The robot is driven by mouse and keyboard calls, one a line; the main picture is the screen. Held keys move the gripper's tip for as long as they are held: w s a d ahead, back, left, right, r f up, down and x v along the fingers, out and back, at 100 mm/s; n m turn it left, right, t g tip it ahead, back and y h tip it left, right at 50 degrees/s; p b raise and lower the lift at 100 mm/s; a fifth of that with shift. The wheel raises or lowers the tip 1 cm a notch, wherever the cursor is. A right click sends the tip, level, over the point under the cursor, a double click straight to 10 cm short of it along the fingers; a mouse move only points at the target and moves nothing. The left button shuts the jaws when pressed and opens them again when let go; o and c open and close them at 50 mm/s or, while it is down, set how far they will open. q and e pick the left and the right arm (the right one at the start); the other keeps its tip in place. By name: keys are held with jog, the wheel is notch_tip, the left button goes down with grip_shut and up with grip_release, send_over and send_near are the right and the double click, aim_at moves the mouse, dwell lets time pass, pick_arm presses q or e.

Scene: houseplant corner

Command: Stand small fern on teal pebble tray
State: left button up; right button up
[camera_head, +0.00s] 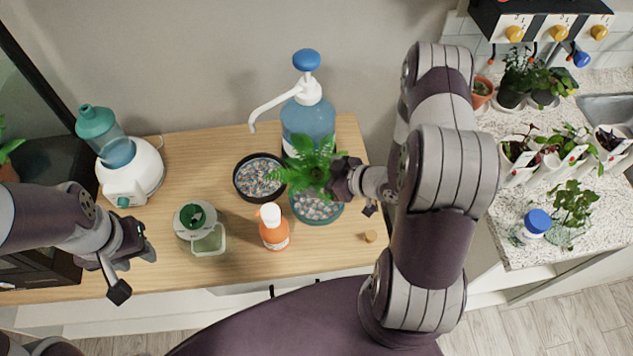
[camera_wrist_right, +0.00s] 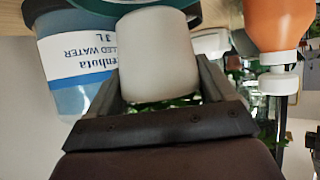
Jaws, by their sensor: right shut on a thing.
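The small fern (camera_head: 308,165) is a bright green plant in a white pot, and the pot (camera_wrist_right: 157,55) shows in the right wrist view. My right gripper (camera_head: 344,182) is shut on the pot, with a finger on each side. The fern is over the back part of the teal pebble tray (camera_head: 318,212), a round tray of mixed pebbles. The leaves hide the pot's base in the head view, so I cannot tell whether it touches the tray. My left gripper (camera_head: 135,272) is open and empty at the table's front left.
A black pebble tray (camera_head: 239,190) is just left of the teal one. A blue pump bottle (camera_head: 308,120) stands close behind, and an orange bottle (camera_head: 273,230) stands in front left. A green-topped jar (camera_head: 197,220) and a white humidifier (camera_head: 135,175) stand further left.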

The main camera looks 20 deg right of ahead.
jog(key=f, duration=0.3)
jog(key=shift+s+f, duration=0.2)
jog(key=shift+f, duration=0.15)
jog(key=shift+w+f, duration=0.15)
jog(key=shift+f, duration=0.15)
jog(key=o, duration=1.1)
jog(key=shift+r, duration=0.1)
